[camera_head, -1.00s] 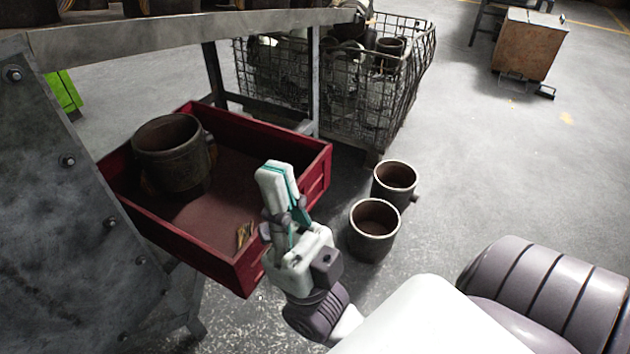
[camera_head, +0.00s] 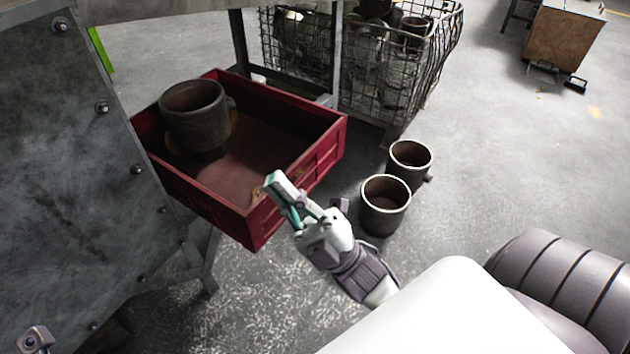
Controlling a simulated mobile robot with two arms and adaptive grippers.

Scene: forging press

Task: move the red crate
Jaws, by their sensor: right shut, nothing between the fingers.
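The red crate (camera_head: 230,222) sits low beside and partly under the metal table, with a dark metal pot (camera_head: 195,118) in its far left part. A small yellowish thing inside its near corner is mostly hidden by my fingers. My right gripper (camera_head: 275,184) is shut and empty at the crate's near right wall, its fingertips overlapping the rim in the picture. I cannot tell whether they touch it. At the bottom left edge, a small grey part that looks like my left gripper (camera_head: 36,340) shows; its fingers are not visible.
Two open metal pots (camera_head: 385,205) stand on the floor right of the crate. A wire basket (camera_head: 365,75) of parts stands behind. A metal panel (camera_head: 75,170) and table legs close in the left side.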

